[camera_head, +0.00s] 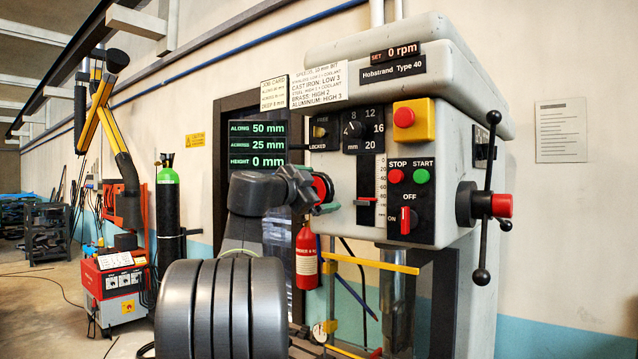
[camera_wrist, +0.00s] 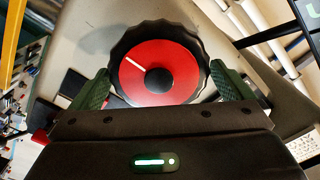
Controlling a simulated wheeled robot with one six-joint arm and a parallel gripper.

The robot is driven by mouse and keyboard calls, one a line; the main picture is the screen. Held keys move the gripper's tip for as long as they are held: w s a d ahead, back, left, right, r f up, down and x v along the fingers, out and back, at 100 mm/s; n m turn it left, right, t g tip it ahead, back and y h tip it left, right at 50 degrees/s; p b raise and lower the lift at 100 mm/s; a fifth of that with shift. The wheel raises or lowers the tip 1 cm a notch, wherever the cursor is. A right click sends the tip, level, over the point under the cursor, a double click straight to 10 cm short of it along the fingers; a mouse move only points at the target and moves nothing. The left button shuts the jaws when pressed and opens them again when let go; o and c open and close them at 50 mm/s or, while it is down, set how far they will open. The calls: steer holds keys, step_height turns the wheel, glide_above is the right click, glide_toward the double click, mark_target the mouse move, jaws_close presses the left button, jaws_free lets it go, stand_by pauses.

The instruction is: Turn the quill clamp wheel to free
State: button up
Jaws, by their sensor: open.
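The quill clamp wheel (camera_wrist: 160,72) has a black scalloped rim and a red face. A white line on the face points to the upper left in the wrist view. In the head view its red face (camera_head: 322,187) shows at the left side of the machine head, partly hidden by my arm. My gripper (camera_wrist: 162,86) is open, with one green finger on each side of the wheel. Whether the fingers touch the rim I cannot tell. A small FREE/LOCKED panel (camera_head: 320,131) sits above the wheel; its indicator is too small to read.
A three-armed handle (camera_head: 488,203) sticks out at the machine's right. STOP and START buttons and an ON/OFF switch (camera_head: 406,220) are right of the wheel. A dark display (camera_head: 257,144) stands left. A red extinguisher (camera_head: 306,260) hangs below my gripper.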

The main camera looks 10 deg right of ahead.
steer(key=shift+w+d, duration=0.2)
steer(key=shift+d, duration=0.1)
steer(key=c, duration=0.9)
steer(key=shift+o, duration=0.2)
